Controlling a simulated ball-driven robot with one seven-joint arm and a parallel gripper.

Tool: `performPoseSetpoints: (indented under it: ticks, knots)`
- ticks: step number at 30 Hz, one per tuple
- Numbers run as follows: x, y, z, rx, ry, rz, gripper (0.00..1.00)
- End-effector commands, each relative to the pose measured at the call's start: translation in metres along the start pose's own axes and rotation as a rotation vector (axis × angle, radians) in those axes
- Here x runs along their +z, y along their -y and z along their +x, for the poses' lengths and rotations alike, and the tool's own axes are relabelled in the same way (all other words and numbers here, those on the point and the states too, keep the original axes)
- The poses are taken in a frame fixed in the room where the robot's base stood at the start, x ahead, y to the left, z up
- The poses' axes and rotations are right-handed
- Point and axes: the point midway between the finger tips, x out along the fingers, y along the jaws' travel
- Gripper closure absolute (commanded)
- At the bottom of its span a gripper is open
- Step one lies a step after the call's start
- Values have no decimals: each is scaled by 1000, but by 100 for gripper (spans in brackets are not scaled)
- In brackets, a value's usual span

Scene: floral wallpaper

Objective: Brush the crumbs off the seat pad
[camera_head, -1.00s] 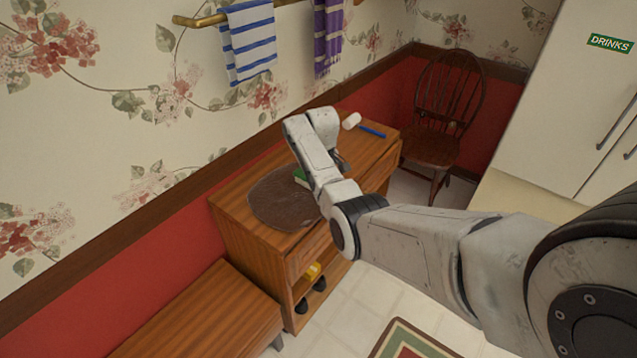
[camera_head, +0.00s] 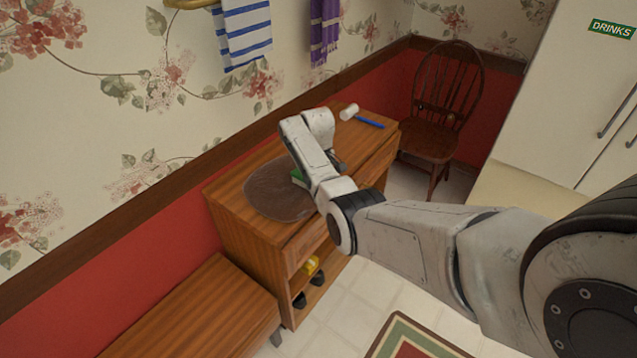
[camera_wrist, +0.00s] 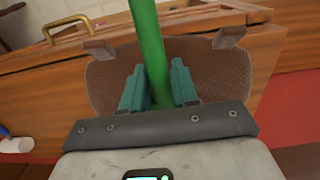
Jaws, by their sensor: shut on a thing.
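The seat pad (camera_head: 272,196) is a round, flat, dark brown pad lying on top of a wooden cabinet. In the wrist view the pad (camera_wrist: 222,78) shows a woven-looking surface below my gripper. My gripper (camera_wrist: 157,75) has teal fingers shut on a green handle (camera_wrist: 148,40), which runs away from me over the pad. A bit of green (camera_head: 298,178) also shows beside my arm at the pad's right edge. The handle's far end is out of the wrist view, and I cannot tell whether it touches the pad. I cannot make out any crumbs.
The cabinet top (camera_head: 240,173) also holds a white-headed, blue-handled tool (camera_head: 362,117) at its far end. A lower wooden bench (camera_head: 195,310) stands at the front left. A dark wooden chair (camera_head: 437,140) is in the corner. The wall runs close behind the cabinet.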

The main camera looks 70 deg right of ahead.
Motion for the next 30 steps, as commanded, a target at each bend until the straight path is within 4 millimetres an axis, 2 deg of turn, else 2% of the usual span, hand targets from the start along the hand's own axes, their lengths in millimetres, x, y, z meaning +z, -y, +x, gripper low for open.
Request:
performPoseSetpoints:
  ticks: [30]
  knots:
    - [0,0,16,1,-1,0,100]
